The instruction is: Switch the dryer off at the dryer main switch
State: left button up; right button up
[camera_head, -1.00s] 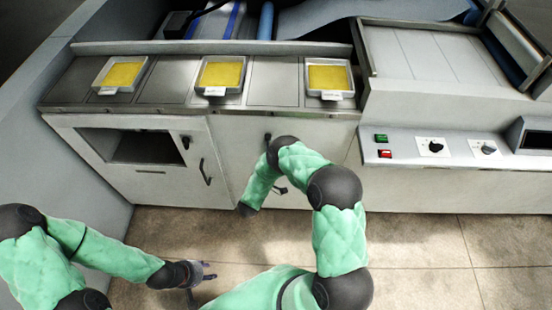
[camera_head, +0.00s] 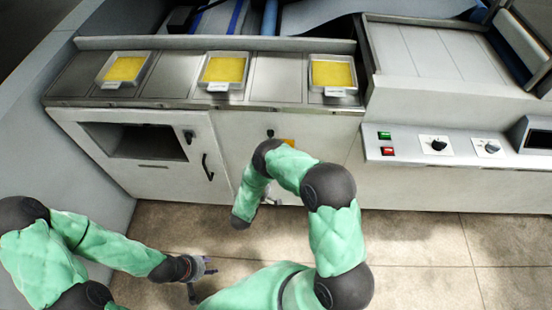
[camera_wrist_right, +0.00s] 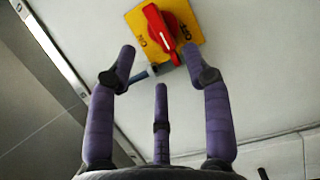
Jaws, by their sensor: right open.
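The dryer main switch, a red rotary handle (camera_wrist_right: 160,28) on a yellow plate, is at the top of the right wrist view. Its handle leans slightly off the picture's vertical; the lettering is hard to read. In the head view a sliver of its yellow plate (camera_head: 289,142) shows beside my right arm. My right gripper (camera_wrist_right: 160,66) is open, its fingers spread below the handle; the right finger overlaps the plate's lower corner, and contact cannot be told. In the head view it is mostly hidden by my arm. My left gripper (camera_head: 203,283) is open and empty above the floor.
Trays of yellow material (camera_head: 223,71) sit on the counter. A black door handle (camera_head: 207,167) projects left of my right arm. The floor is clear.

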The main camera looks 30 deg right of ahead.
jog(key=v, duration=0.5)
jog(key=shift+f, duration=0.1)
dwell(0.7)
jog(key=w+a+f+m+g+y, duration=0.2)
jog(key=a+f+m+y, duration=0.25)
jog(key=f+y, duration=0.55)
jog(key=s+a+m+g+y, duration=0.3)
jog(key=s+a+g+y, duration=0.1)
jog(key=s, duration=0.5)
jog(key=shift+s+a+r+y, duration=0.2)
jog(key=shift+a+y, duration=0.3)
jog(key=shift+y, duration=0.5)
jog(key=s+r+g+y, duration=0.1)
jog(key=s, duration=0.2)
jog(key=s+a+r+m+g, duration=0.1)
jog(key=s, duration=0.3)
jog(key=s+a+r+m+g+y, duration=0.1)
jog(key=s+g, duration=0.1)
jog(key=s, duration=0.2)
jog(key=shift+a+y, duration=0.25)
jog(key=shift+y, duration=0.05)
jog(key=shift+c, duration=0.2)
